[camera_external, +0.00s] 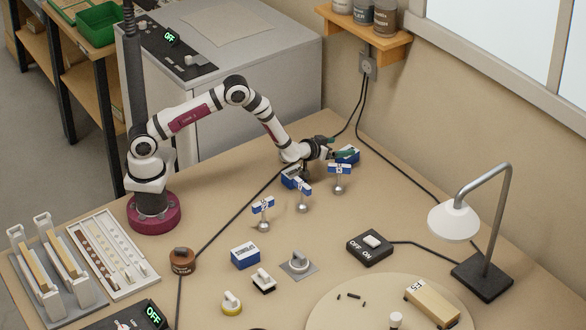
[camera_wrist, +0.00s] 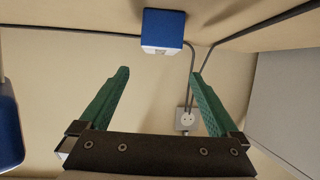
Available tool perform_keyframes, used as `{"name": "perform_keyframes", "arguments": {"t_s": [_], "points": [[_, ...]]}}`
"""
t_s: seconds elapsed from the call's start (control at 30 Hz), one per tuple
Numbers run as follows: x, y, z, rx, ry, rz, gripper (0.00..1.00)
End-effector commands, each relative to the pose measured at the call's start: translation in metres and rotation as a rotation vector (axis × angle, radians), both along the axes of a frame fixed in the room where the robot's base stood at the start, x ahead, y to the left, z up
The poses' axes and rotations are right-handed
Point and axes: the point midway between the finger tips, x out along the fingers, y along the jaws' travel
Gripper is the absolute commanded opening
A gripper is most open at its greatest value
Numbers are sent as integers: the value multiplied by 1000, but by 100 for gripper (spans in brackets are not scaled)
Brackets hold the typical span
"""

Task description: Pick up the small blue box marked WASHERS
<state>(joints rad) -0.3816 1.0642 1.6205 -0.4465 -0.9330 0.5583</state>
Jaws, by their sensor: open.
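Three small blue-and-white boxes show in the external view; their lettering is too small to read, so I cannot tell which is marked WASHERS. One box (camera_external: 349,151) is at the far side of the bench, just by my gripper (camera_external: 334,146). A second box (camera_external: 289,180) stands below my wrist, partly hidden by a sign. A third box (camera_external: 245,256) lies at the front middle. In the wrist view, my gripper (camera_wrist: 160,72) has its green fingers apart with nothing between them. A blue box (camera_wrist: 163,30) is beyond the fingertips, and another (camera_wrist: 8,130) is cut off at the left edge.
Small blue-and-white signs on stands (camera_external: 263,207), (camera_external: 302,189), (camera_external: 339,172) stand close to the arm. A black cable (camera_external: 235,212) crosses the bench. A switch box (camera_external: 370,247) and a lamp (camera_external: 455,220) stand to the right. A wall outlet (camera_wrist: 186,119) shows in the wrist view.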

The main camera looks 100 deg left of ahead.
Motion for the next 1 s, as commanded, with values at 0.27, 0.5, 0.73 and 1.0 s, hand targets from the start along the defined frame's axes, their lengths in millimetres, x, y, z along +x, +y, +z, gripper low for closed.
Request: {"name": "perform_keyframes", "arguments": {"t_s": [0.27,0.5,0.73,1.0], "points": [[13,16,-37,-1,-3,1,98],[29,35,-46,-2,-1,-1,98],[29,35,-46,-2,-1,-2,83],[29,35,-46,-1,0,-3,34]]}}
